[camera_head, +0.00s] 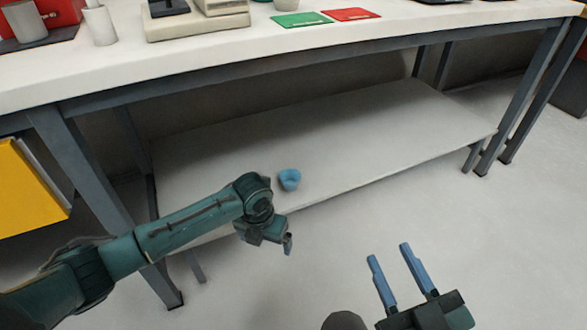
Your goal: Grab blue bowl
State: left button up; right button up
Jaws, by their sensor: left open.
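The small blue bowl (290,180) sits on the lower shelf of the table, near the shelf's front edge. My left gripper (288,244) is in front of the shelf edge, below the bowl in the picture and apart from it. It is seen from the side, and its fingers overlap. It is open and holds nothing that I can see. My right gripper (389,263) is at the lower right, over the floor. Its two blue fingers are spread apart with nothing between them, well away from the bowl.
The white tabletop (420,28) hangs above the lower shelf (380,130), which is otherwise bare. Grey table legs (90,165) stand at left and right. A yellow panel (25,190) is at the far left. Green (301,19) and red (350,14) cards lie on top. The floor in front is clear.

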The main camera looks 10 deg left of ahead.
aim_at(290, 179)
jog(key=i, duration=1.1)
